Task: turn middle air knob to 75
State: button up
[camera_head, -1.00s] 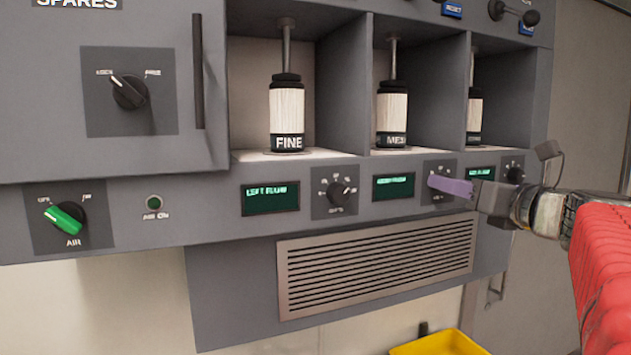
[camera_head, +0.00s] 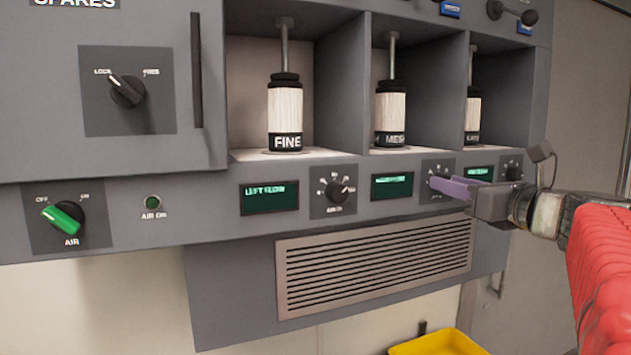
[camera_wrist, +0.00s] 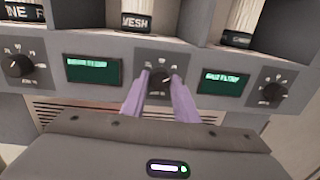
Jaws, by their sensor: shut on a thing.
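The middle air knob (camera_wrist: 160,80) is a small dark dial on a dark square plate, below the MESH canister. The purple fingers of my gripper (camera_wrist: 160,92) lie on either side of it and are shut on it. In the head view my gripper (camera_head: 440,184) reaches in from the right and hides most of the knob. Scale marks show around the knob, but its exact setting is not readable. The middle display (camera_head: 392,186) left of the knob is lit green; its text is too blurred to read.
The left air knob (camera_head: 337,191) and right air knob (camera_head: 512,171) sit on the same panel. A green AIR switch (camera_head: 63,217) is far left. A vent grille (camera_head: 375,262) lies below. A yellow container (camera_head: 440,343) stands low at front.

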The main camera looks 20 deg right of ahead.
jog(key=shift+n, duration=1.2)
jog(key=o, duration=1.1)
jog(key=shift+c, duration=0.2)
jog(key=shift+s, duration=0.15)
